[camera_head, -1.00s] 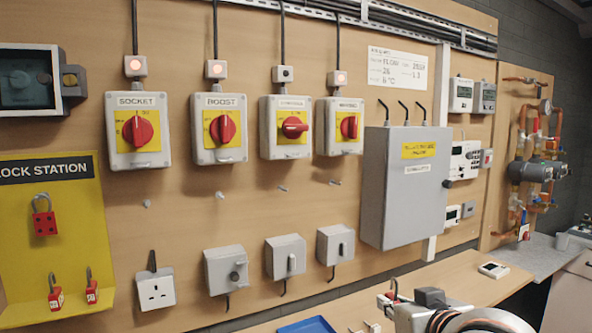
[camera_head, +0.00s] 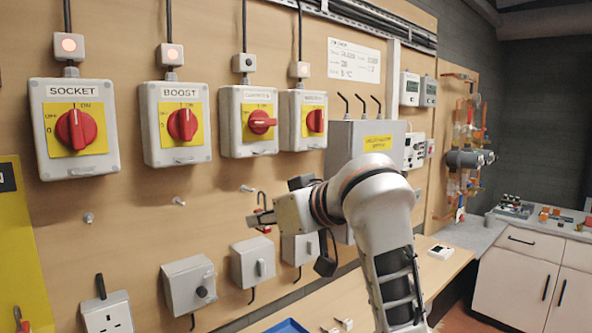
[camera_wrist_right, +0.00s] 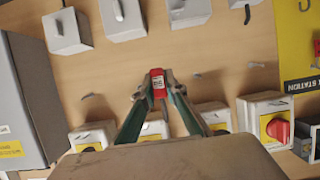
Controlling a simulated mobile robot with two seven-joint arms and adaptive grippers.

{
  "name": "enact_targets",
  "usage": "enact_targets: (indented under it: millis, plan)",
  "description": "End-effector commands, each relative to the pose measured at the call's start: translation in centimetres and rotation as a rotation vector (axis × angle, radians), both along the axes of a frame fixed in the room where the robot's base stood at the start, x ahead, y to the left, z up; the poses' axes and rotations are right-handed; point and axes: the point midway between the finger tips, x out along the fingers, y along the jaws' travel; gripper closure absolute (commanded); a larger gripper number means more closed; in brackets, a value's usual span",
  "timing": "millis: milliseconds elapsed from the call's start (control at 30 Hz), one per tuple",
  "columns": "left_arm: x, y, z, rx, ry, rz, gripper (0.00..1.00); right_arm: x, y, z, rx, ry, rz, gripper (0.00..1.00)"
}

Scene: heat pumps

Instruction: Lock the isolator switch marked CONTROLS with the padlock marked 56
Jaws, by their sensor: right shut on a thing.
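The third isolator switch (camera_head: 249,122) has a blurred label that seems to read CONTROLS. Its red handle (camera_head: 262,122) lies sideways, and the lamp above it is dark. My right gripper (camera_head: 260,218) is shut on a small red padlock (camera_head: 263,203), below and apart from this switch, with the shackle up. In the right wrist view, which is upside down, my right gripper (camera_wrist_right: 157,92) pinches the padlock (camera_wrist_right: 158,80); its white label seems to read 56, inverted. The third switch (camera_wrist_right: 153,128) is partly hidden behind the fingers there. My left gripper is not in view.
SOCKET (camera_head: 75,128) and BOOST (camera_head: 177,123) switches are to the left, another isolator (camera_head: 303,120) to the right. Small pegs (camera_head: 178,201) stick out below the switches. A grey box (camera_head: 340,140) is behind my right arm. The lock station (camera_head: 25,240) is at the left edge.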

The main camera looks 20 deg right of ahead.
Motion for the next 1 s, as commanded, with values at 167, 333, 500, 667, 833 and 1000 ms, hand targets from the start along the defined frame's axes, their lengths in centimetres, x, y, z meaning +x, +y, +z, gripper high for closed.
enact_targets:
  millis: [167,333,500,667,833,1000]
  plan:
    - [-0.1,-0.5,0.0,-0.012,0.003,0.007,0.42,0.8,-0.2,3.0,-0.007,-0.006,0.048,1.0]
    - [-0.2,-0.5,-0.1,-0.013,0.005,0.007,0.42,1.3,-2.4,5.6,-0.001,-0.006,0.045,1.0]
    - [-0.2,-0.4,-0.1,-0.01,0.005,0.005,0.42,1.4,-5.5,7.7,0.0,-0.004,0.003,1.0]
    - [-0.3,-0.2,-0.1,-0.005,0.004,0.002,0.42,1.3,-7.0,8.6,0.004,-0.002,-0.022,1.0]
    - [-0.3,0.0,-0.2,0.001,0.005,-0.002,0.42,1.8,-7.0,8.7,0.005,0.0,-0.025,1.0]
    - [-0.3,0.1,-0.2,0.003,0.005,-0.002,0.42,3.1,-6.5,8.7,0.006,0.0,-0.024,1.0]
